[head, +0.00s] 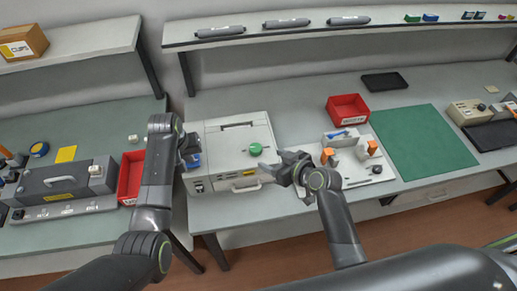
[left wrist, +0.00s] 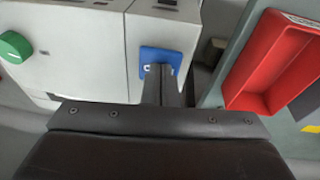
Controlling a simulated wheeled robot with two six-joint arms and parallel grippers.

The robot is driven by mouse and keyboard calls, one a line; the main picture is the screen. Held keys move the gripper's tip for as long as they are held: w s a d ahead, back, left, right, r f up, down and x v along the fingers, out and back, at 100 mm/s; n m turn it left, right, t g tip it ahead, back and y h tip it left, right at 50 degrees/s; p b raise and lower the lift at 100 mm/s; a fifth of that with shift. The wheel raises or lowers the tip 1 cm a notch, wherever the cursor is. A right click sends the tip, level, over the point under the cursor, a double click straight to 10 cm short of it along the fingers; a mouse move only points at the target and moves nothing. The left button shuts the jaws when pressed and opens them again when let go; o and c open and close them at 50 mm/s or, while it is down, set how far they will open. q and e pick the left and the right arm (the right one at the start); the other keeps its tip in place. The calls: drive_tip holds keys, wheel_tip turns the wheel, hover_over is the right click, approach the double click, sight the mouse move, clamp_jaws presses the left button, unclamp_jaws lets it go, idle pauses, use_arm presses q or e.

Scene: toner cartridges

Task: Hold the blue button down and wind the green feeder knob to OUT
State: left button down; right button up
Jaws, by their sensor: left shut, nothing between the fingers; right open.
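The green feeder knob (head: 255,149) is on the light grey machine (head: 225,135) on the bench; it also shows at the left edge of the left wrist view (left wrist: 14,47). The blue button (left wrist: 160,59) is on the same machine, and a bit of it shows in the head view (head: 193,160). My left gripper (head: 190,157) is shut and empty, its fingertips in front of the blue button and overlapping it; whether they press it I cannot tell. My right gripper (head: 283,167) is open and empty, to the lower right of the green knob, apart from it.
A red bin (head: 131,178) stands left of the machine, also in the left wrist view (left wrist: 280,65). Right of the machine are a white fixture board (head: 370,174) with orange parts, another red bin (head: 347,109) and a green mat (head: 425,140). A shelf (head: 240,30) with grey cartridges runs above.

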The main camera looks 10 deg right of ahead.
sight(257, 150)
drive_tip(key=shift+t, duration=0.9)
drive_tip(key=x, duration=0.9)
drive_tip(key=shift+d+f, duration=0.1)
drive_tip(key=shift+d, duration=0.1)
drive_tip(key=c, duration=1)
drive_tip(key=shift+h, duration=0.3)
drive_tip(key=shift+s+a+f+m+t+h, duration=0.1)
drive_tip(key=shift+m+t+h, duration=0.05)
drive_tip(key=shift+m+h, duration=0.3)
drive_tip(key=shift+s+a+m+t+h, duration=0.15)
drive_tip(key=shift+m+h, duration=0.2)
drive_tip(key=shift+m, duration=0.2)
drive_tip(key=shift+w+d+m+h, duration=0.1)
drive_tip(key=shift+m+h, duration=0.5)
drive_tip(key=shift+h, duration=0.1)
